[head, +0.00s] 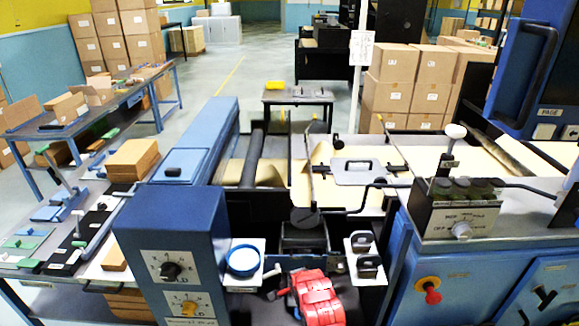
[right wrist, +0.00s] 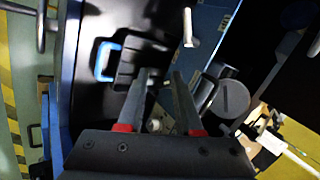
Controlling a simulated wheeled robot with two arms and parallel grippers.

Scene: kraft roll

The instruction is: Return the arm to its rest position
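In the right wrist view my right gripper (right wrist: 163,80) points away with two dark fingers, red at their bases. The fingers are apart and nothing shows between them. Beyond them are a black surface with a blue handle (right wrist: 104,60) and a dark round part (right wrist: 232,97); the gripper looks apart from both. In the head view a red and black piece (head: 318,297) is at the bottom middle, in front of the machine; I cannot tell if it belongs to my arm. My left gripper is not in view.
A blue control box (head: 172,250) with two knobs stands left of the middle. A blue round dish (head: 243,260) and a black-handled fixture (head: 364,250) flank the red piece. A grey panel with knobs (head: 462,215) is at the right. Floor (head: 245,75) is open behind.

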